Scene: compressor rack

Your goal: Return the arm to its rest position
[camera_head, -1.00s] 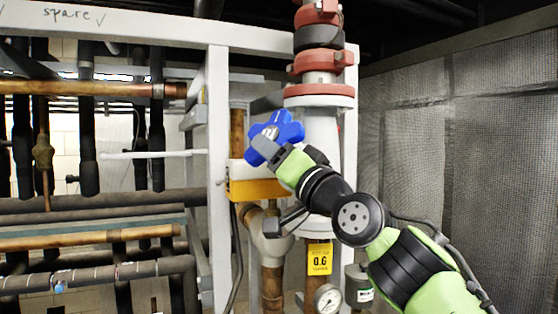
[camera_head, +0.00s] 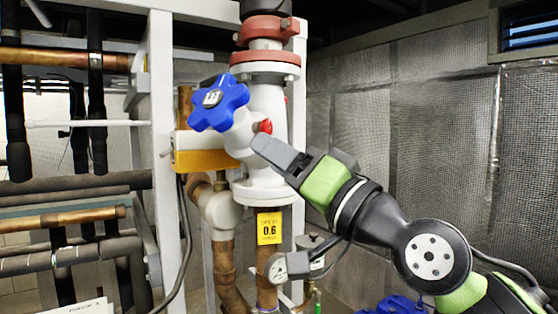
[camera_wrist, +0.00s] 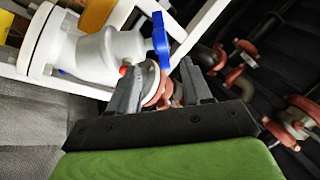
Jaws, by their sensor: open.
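My gripper (camera_head: 262,143) is in front of the white valve body, to the right of the blue handwheel, and is apart from the wheel. In the wrist view its two dark grey fingers (camera_wrist: 158,88) are spread with nothing held between them. My green and black arm reaches in from the lower right. The blue star-shaped handwheel (camera_head: 219,102) sits on the white valve (camera_head: 266,110) on the vertical pipe. It also shows edge-on in the wrist view (camera_wrist: 160,40), beyond the fingers.
A white frame post (camera_head: 160,150) and an orange-white box (camera_head: 204,152) stand left of the valve. A yellow tag (camera_head: 269,228) and a pressure gauge (camera_head: 278,268) are below it. Pipes fill the left. A mesh-covered wall (camera_head: 420,130) is at the right, with open space before it.

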